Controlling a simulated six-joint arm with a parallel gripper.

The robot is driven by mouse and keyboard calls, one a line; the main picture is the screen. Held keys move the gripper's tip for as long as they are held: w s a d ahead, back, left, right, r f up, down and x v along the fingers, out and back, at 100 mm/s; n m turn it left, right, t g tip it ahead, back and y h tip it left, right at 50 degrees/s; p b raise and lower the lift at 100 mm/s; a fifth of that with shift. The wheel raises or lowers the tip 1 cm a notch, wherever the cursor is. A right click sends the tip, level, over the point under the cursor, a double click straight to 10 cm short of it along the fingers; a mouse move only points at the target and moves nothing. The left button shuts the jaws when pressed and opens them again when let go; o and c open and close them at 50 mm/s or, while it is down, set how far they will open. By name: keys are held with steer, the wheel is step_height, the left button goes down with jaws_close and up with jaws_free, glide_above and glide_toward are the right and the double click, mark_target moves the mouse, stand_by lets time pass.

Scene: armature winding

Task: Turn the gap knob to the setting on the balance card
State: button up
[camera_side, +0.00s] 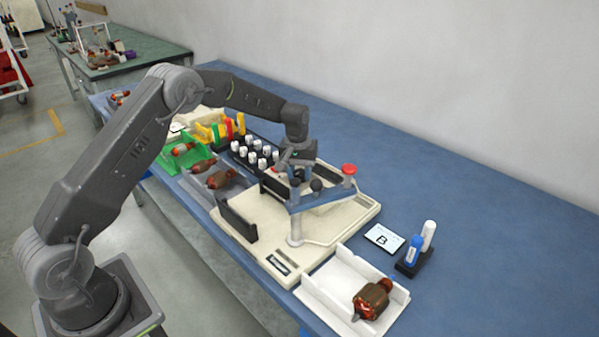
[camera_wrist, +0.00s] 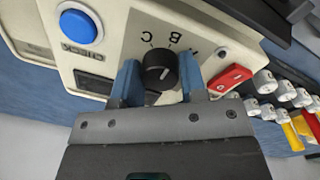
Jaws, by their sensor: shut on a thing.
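The balance card (camera_side: 383,239) lies on the blue bench at right in the side view and shows a large B. The black gap knob (camera_wrist: 160,69) sits on the cream machine panel, with the letters C and B visible beyond it in the wrist view. Another mark near the right finger is partly hidden. The knob has a small white pointer line, but I cannot tell surely which letter it meets. My gripper (camera_wrist: 159,84) has its two blue fingers around the knob, one on each side, shut on it.
A blue CHECK button (camera_wrist: 78,27) and a red part (camera_wrist: 230,78) flank the knob. The cream machine (camera_side: 335,228) carries a red-topped post (camera_side: 349,170). A white tray (camera_side: 342,278) holds a copper armature (camera_side: 371,298). Blue and white markers (camera_side: 428,235) stand beside the card.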

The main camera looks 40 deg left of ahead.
mark_target(297, 172)
stand_by(0.5)
steer(key=o, duration=0.9)
steer(key=shift+o, duration=0.2)
step_height(297, 172, up, 14)
steer(key=shift+s+a, duration=0.2)
steer(key=shift+a, duration=0.1)
